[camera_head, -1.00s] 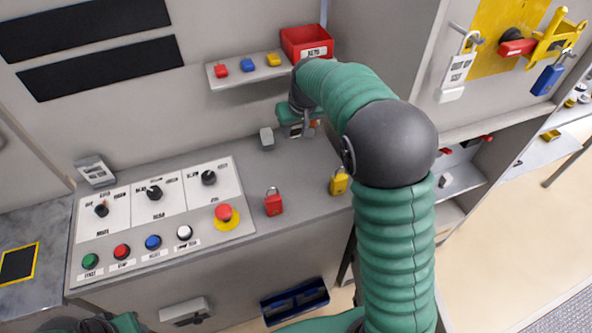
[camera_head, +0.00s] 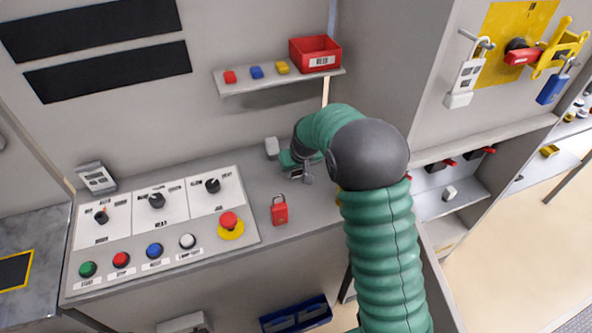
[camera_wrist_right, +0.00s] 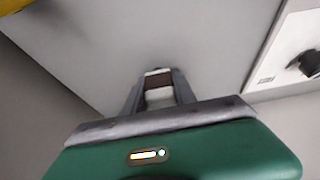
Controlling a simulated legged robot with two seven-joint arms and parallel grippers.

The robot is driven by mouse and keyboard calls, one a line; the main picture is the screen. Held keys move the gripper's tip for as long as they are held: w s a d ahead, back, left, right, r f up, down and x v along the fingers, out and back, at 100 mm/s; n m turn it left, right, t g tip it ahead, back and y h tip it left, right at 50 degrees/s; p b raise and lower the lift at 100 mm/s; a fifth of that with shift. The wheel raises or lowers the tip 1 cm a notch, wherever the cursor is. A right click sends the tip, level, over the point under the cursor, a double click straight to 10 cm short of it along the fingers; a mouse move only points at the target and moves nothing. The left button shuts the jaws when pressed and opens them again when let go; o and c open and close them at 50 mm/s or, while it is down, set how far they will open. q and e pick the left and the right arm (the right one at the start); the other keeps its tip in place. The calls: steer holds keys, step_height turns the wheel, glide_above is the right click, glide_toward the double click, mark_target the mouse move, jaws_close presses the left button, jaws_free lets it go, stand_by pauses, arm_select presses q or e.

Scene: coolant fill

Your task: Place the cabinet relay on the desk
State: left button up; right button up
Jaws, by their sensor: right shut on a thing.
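My right gripper (camera_wrist_right: 158,88) points down over the grey desk (camera_head: 264,187), right of the control panel. In the right wrist view its fingers are shut on a small white and dark brown block, which I take for the cabinet relay (camera_wrist_right: 159,94). In the head view the gripper (camera_head: 305,176) is partly covered by my own wrist, and the relay is not clear there. I cannot tell whether the relay touches the desk. My left gripper is not in view.
The control panel (camera_head: 158,215) lies left. A shelf (camera_head: 262,86) with a red bin (camera_head: 315,54) is above. Bare desk surrounds the padlock.

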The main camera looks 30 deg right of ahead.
steer(key=shift+f, duration=0.15)
steer(key=o, duration=0.7)
steer(key=shift+d, duration=0.1)
steer(key=o, duration=0.3)
steer(key=shift+s+d+f, duration=0.1)
steer(key=shift+d, duration=0.4)
steer(key=shift+o, duration=0.2)
steer(key=shift+a, duration=0.3)
steer(key=shift+d, duration=0.1)
steer(key=shift+r, duration=0.35)
steer(key=v, duration=1.1)
steer(key=shift+r+p, duration=0.3)
steer(key=shift+r, duration=0.05)
